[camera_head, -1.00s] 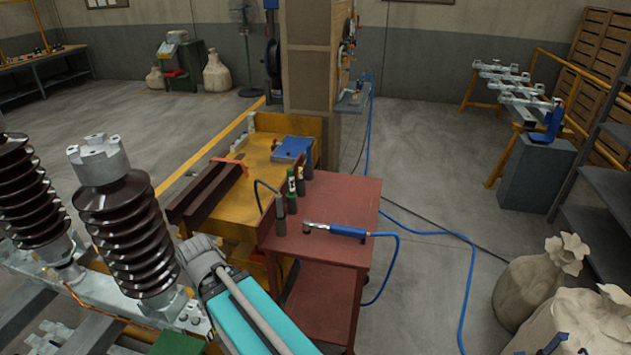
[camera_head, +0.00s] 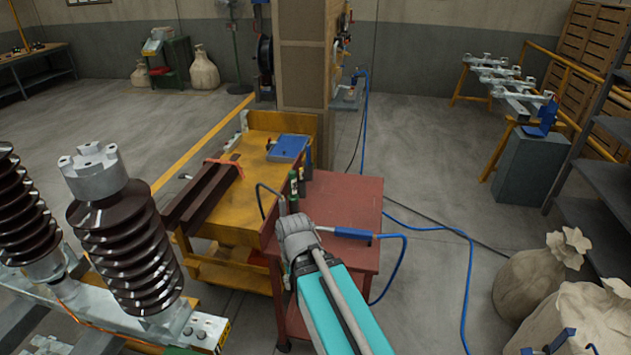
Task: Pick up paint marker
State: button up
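Several slim upright holders stand at the left edge of the red cart top (camera_head: 345,200). One has a green body (camera_head: 293,186), and another stands just behind it (camera_head: 301,180). Either may be the paint marker, but they are too small to tell. My teal arm reaches up from the bottom, and its grey wrist is over the front left of the cart top, just in front of these holders in the picture. My gripper fingers are hidden behind or below the wrist, so I cannot see what they hold.
A blue-handled air tool (camera_head: 350,233) with a blue hose lies on the cart, partly behind my wrist. A yellow bench (camera_head: 215,205) with dark steel bars and a blue case (camera_head: 288,148) is behind left. Brown ribbed insulators (camera_head: 125,245) stand at left.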

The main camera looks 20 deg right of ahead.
aim_at(301, 179)
jog(key=z, duration=0.3)
jog(key=k, duration=1.3)
jog(key=z, duration=0.3)
jog(key=i, duration=0.85)
jog(key=z, duration=0.35)
jog(key=i, duration=1.45)
jog(key=u, duration=0.75)
